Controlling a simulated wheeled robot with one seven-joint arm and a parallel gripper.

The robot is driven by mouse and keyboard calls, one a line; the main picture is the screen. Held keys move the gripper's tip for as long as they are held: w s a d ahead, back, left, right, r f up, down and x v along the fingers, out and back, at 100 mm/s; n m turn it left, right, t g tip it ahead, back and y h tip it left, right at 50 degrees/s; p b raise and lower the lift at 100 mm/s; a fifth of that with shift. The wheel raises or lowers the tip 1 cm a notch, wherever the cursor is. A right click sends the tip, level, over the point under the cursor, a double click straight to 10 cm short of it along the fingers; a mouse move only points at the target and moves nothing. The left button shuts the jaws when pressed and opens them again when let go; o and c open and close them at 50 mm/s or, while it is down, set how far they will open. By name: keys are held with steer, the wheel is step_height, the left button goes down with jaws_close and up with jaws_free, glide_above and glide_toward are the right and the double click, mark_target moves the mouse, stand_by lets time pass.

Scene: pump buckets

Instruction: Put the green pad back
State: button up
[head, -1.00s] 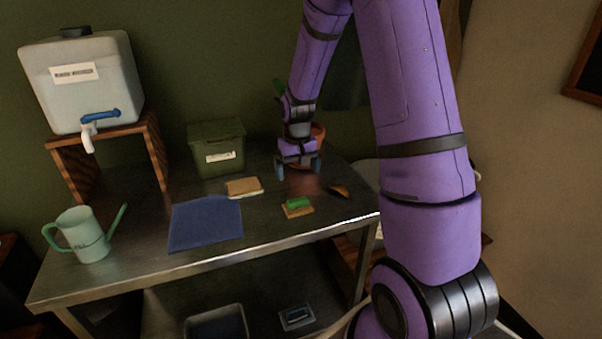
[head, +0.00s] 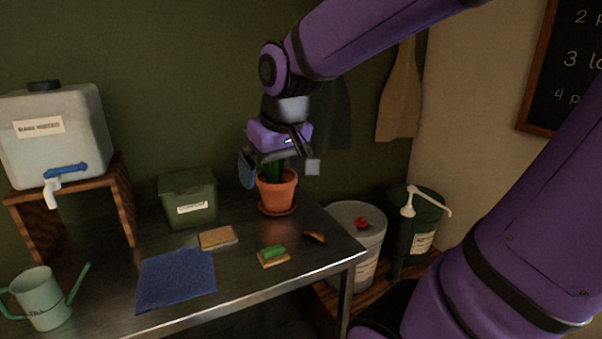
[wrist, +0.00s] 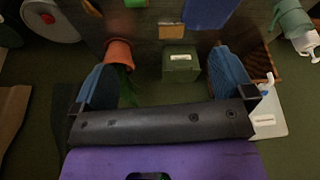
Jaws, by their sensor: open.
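The green pad (head: 273,250) lies on a small tan block (head: 274,262) near the front right of the metal table. A bit of green at the top edge of the wrist view (wrist: 135,3) looks like the same pad. My gripper (head: 280,168) is open and empty, high at the back of the table around the top of a potted plant, well behind and above the pad. Its blue fingers stand wide apart in the wrist view (wrist: 163,60). I cannot tell whether they touch the plant.
The terracotta pot (head: 277,192) stands beside a green lidded box (head: 188,198). A tan block (head: 218,238), a blue cloth (head: 177,279), a brown scrap (head: 315,237) and a watering can (head: 42,299) are on the table. Buckets (head: 357,245) stand to the right.

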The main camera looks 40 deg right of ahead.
steer(key=s+a+r+n+t, duration=0.1)
steer(key=s+a+r, duration=0.1)
steer(key=s, duration=0.7)
steer(key=shift+s+a+r, duration=0.2)
steer(key=shift+s+r, duration=0.2)
stand_by(0.5)
